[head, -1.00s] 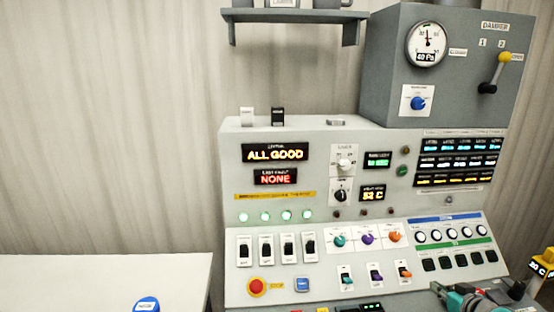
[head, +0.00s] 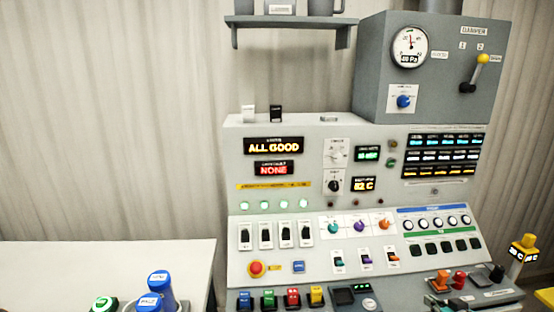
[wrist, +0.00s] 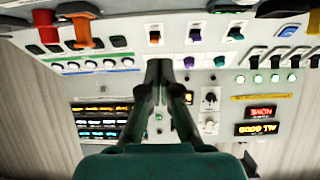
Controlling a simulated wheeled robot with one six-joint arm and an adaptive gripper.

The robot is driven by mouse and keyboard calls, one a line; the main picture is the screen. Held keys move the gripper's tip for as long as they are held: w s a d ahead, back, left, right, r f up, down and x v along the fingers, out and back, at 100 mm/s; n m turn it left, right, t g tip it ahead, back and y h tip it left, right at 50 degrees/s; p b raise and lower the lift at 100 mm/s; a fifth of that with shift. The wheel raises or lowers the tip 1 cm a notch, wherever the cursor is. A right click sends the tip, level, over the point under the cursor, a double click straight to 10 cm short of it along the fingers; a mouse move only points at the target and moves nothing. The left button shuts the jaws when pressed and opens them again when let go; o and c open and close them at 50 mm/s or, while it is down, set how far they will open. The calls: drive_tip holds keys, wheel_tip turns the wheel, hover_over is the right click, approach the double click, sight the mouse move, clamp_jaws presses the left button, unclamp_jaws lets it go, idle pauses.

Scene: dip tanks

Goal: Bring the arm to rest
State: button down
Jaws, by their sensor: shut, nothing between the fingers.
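My gripper (wrist: 163,72) shows in the wrist view as two dark fingers close together, reaching up from a dark green body. It is shut and empty. It is in front of the control panel (head: 300,215), which looks upside down in the wrist view; its distance from the panel is hard to tell. I cannot make out the gripper in the head view.
The panel's ALL GOOD display (head: 274,146) is lit. An orange lever (head: 440,281) and a red lever (head: 459,280) stand at its lower right. A grey damper box (head: 375,75) sits on top. Blue-capped items (head: 160,282) stand by the white table (head: 100,255).

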drive_tip(key=s+a+f+m+h, duration=0.1)
drive_tip(key=s+a+f, duration=0.8)
drive_tip(key=a+f, duration=0.1)
drive_tip(key=s+a+f+m+h, duration=0.1)
drive_tip(key=s+a+f, duration=0.1)
drive_tip(key=s+a, duration=0.45)
drive_tip(key=s+a+f, duration=0.3)
drive_tip(key=s, duration=0.6)
drive_tip(key=s+a+r, duration=0.2)
drive_tip(key=s+r, duration=0.2)
drive_tip(key=s, duration=0.5)
drive_tip(key=s+a+r+n+t+y, duration=0.1)
drive_tip(key=s+a+r, duration=0.2)
drive_tip(key=s+r, duration=0.2)
drive_tip(key=s+a+r+n+t, duration=0.1)
drive_tip(key=s+a+r, duration=0.2)
drive_tip(key=s, duration=0.9)
wheel_tip(320, 180, up, 2)
drive_tip(key=shift+s+y, duration=0.3)
drive_tip(key=shift+y, duration=0.1)
